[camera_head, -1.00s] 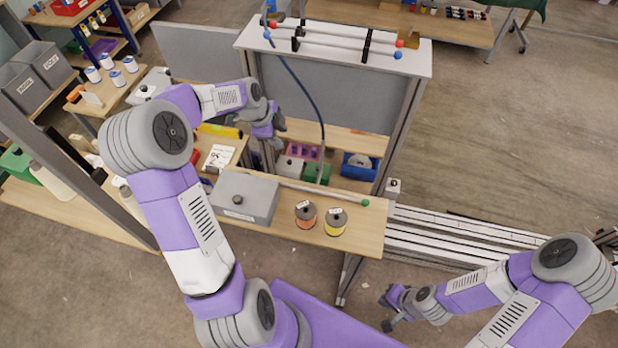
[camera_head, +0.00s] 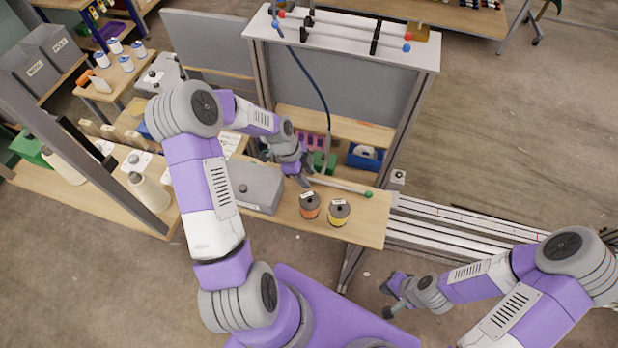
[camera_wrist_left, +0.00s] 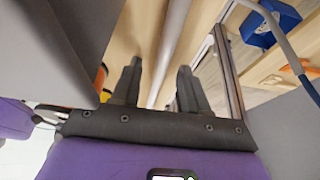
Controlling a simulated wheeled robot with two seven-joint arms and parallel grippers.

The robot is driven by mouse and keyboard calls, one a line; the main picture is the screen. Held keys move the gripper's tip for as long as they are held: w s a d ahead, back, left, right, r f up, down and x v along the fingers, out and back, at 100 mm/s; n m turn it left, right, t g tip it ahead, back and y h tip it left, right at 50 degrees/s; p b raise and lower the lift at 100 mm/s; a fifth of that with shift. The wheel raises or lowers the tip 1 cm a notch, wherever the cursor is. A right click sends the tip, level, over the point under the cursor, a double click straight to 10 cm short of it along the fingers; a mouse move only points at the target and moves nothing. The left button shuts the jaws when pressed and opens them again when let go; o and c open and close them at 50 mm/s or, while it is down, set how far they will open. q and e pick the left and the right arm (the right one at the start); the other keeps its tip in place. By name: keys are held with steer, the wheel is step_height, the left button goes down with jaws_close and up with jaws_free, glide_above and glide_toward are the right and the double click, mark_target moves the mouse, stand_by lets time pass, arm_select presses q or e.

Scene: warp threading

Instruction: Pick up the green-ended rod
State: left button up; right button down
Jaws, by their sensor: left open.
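The grey rod (camera_head: 342,187) with a green end (camera_head: 368,194) lies along the back of the wooden table, its green end to the right. My left gripper (camera_head: 304,180) is over the rod's left part, next to the grey box, and hides some of it. In the left wrist view, the open fingers (camera_wrist_left: 158,88) point along the table and the rod (camera_wrist_left: 172,45) shows in the gap between them. I cannot tell whether they touch it. My right gripper (camera_head: 387,300) is apart from the table at the lower right, with its fingers spread and empty.
A grey box (camera_head: 256,188) stands left of the gripper. An orange spool (camera_head: 310,206) and a yellow spool (camera_head: 339,213) stand just in front of the rod. Behind is a frame with a white top (camera_head: 345,42), from which a dark blue hose (camera_head: 315,85) hangs near the gripper.

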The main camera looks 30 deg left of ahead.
arm_select(q)
jaws_close()
steer(key=shift+r, duration=0.1)
